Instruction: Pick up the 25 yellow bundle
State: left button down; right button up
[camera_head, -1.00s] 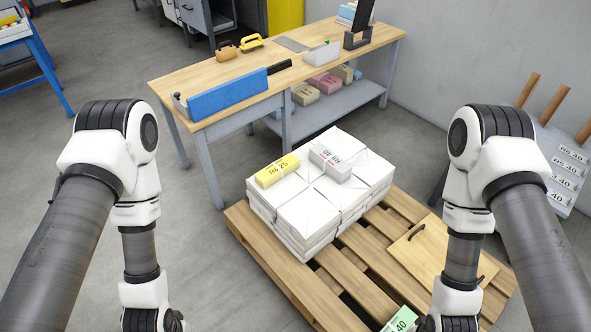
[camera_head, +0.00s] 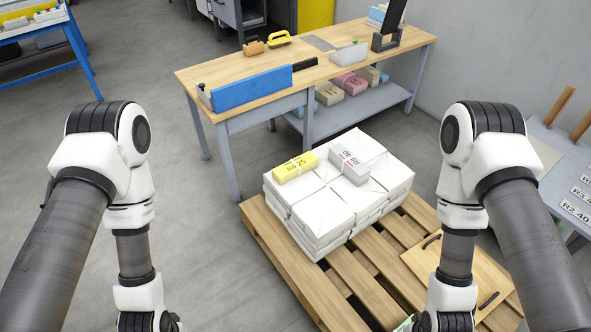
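The yellow bundle (camera_head: 295,167), marked "R5 25" or similar, lies on the back left of a stack of white wrapped packages (camera_head: 326,209). A grey-white bundle (camera_head: 349,163) with red print lies to its right on the same stack. The stack stands on a wooden pallet (camera_head: 272,243). My left and right arms come down at the two sides of the view, apart from the stack. Their grippers are below the bottom edge, so their fingers do not show.
A wooden workbench (camera_head: 240,67) with a blue block (camera_head: 251,88) stands behind the pallet, with several coloured bundles on its lower shelf (camera_head: 355,108). A wooden board (camera_head: 460,280) with handles lies on the pallet's right. A grey rack (camera_head: 565,160) stands at right. Floor left of the pallet is clear.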

aim_at(286, 172)
jog(key=i+j+z, duration=0.15)
jog(key=z, duration=0.3)
jog(key=i+j+z, duration=0.15)
jog(key=z, duration=0.3)
jog(key=i+j, duration=0.15)
jog(key=j, duration=0.2)
jog(key=i+j+z, duration=0.1)
jog(key=j, duration=0.2)
jog(key=i+j, duration=0.15)
jog(key=j, duration=0.2)
jog(key=i+j+z, duration=0.1)
jog(key=j, duration=0.25)
jog(key=i+j, duration=0.1)
jog(key=j, duration=0.25)
jog(key=z, duration=0.05)
